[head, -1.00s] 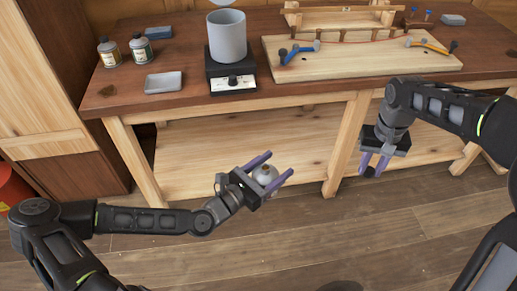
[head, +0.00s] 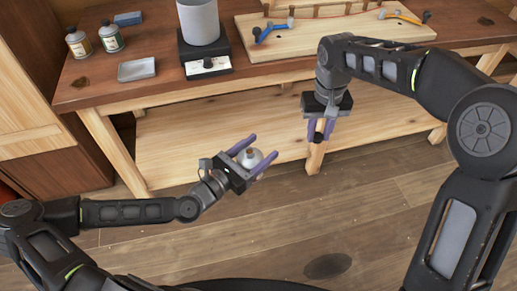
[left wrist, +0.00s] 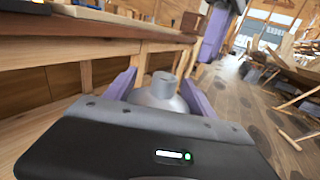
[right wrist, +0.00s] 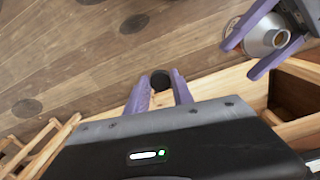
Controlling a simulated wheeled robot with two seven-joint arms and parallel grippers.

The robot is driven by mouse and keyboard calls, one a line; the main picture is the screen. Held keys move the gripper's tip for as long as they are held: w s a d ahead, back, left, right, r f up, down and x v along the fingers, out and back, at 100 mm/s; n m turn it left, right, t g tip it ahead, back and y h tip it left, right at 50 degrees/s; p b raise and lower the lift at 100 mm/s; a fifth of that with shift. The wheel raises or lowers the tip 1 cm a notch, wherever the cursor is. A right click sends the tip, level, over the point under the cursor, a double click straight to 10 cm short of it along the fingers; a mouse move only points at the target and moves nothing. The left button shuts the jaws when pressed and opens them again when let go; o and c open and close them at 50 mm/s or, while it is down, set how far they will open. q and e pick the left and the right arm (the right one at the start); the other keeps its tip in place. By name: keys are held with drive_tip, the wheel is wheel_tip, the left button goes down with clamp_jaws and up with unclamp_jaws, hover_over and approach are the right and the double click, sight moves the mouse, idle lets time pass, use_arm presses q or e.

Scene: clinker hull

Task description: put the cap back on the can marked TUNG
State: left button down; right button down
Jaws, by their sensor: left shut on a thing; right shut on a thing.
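A pale grey can (head: 249,158) with a narrow neck is held upright between the fingers of my left gripper (head: 264,146), in front of the workbench. The can also shows in the left wrist view (left wrist: 160,97) and in the right wrist view (right wrist: 266,38), where its neck looks uncapped. I cannot read any marking on it. My right gripper (head: 321,134) points down, to the right of the can and apart from it. It is shut on a small black cap (right wrist: 160,80), which sticks out past the fingertips; the cap also shows in the head view (head: 316,138).
A lower shelf lies behind my grippers.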

drive_tip(key=s+a+r+n, duration=0.2)
drive_tip(key=a+r, duration=0.1)
drive_tip(key=a, duration=0.7)
wheel_tip(320, 180, up, 3)
hover_over(250, 151)
drive_tip(key=shift+w+a+m, duration=0.25)
drive_tip(key=shift+a+m, duration=0.05)
drive_tip(key=shift+s+d+r+m, duration=0.1)
drive_tip(key=shift+r+m, duration=0.2)
drive_tip(key=shift+s+d, duration=0.15)
drive_tip(key=shift+d, duration=0.05)
drive_tip(key=shift+f, duration=0.2)
drive_tip(key=shift+f, duration=1.85)
drive_tip(key=shift+f, duration=0.9)
